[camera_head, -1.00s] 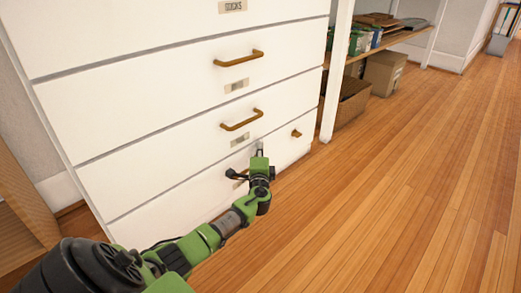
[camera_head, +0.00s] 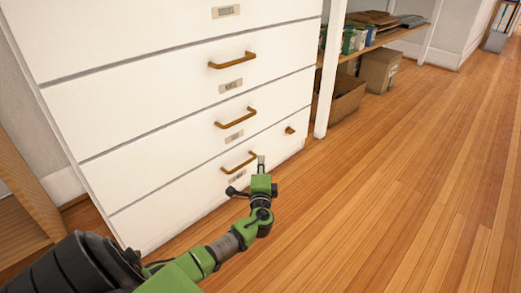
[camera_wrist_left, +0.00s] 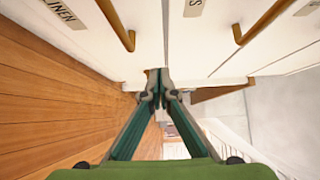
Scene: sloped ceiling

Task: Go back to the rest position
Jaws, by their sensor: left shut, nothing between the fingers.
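My left gripper (camera_head: 261,163) is in front of the lower drawers of a white cabinet (camera_head: 150,85), close to a brown drawer handle (camera_head: 239,163). The gripper is shut and empty; in the left wrist view its two fingers (camera_wrist_left: 158,82) meet at the tips. My green and dark left arm comes in from the lower left. The drawers of the cabinet look shut. My right gripper is in neither view.
An open shelf (camera_head: 385,37) with boxes and bins stands right of the cabinet, with cardboard boxes (camera_head: 379,70) under it. A wooden unit (camera_head: 25,190) is at the left edge. The wooden floor (camera_head: 410,190) on the right is clear.

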